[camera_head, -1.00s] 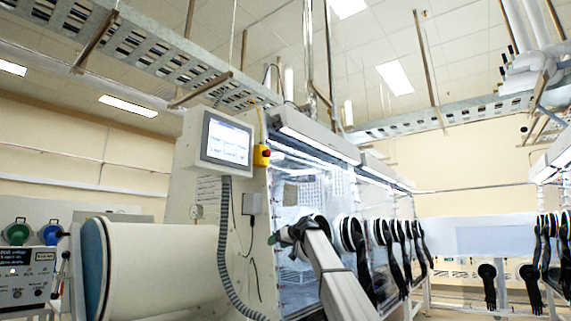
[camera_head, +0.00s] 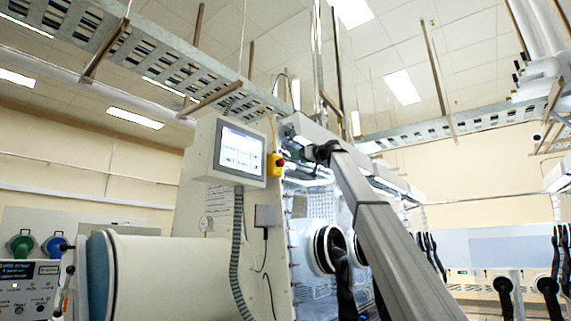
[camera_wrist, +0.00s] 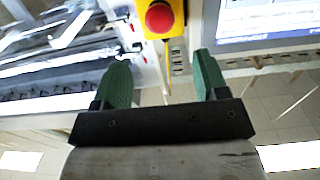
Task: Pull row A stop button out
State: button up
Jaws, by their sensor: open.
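The row A stop button (camera_head: 279,161) is a red mushroom head on a yellow box (camera_head: 273,170), fixed beside the screen at the corner of the near glovebox. In the wrist view the red button (camera_wrist: 159,18) sits on its yellow box (camera_wrist: 176,7) at the top, ahead of the fingertips. My gripper (camera_wrist: 157,75) has two green fingers spread apart with nothing between them. In the head view my gripper (camera_head: 300,154) is just right of the button, apart from it as far as I can tell.
A touch screen panel (camera_head: 240,149) stands close left of the button. The glovebox (camera_head: 310,215) with its lit window and black gloves lies to the right. A grey conduit (camera_head: 238,250) hangs below the screen. An overhead tray (camera_head: 140,45) runs above.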

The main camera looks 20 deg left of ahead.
jog(key=x, duration=1)
jog(key=c, duration=1.2)
jog(key=shift+v, duration=0.95)
jog(key=shift+c, duration=0.2)
jog(key=o, duration=1.2)
jog(key=shift+d, duration=0.1)
jog(key=shift+o, duration=0.2)
jog(key=shift+s+d, duration=0.1)
send_near(283, 162)
jog(key=v, duration=0.2)
jog(key=shift+s+d+r, duration=0.1)
jog(key=shift+d, duration=0.25)
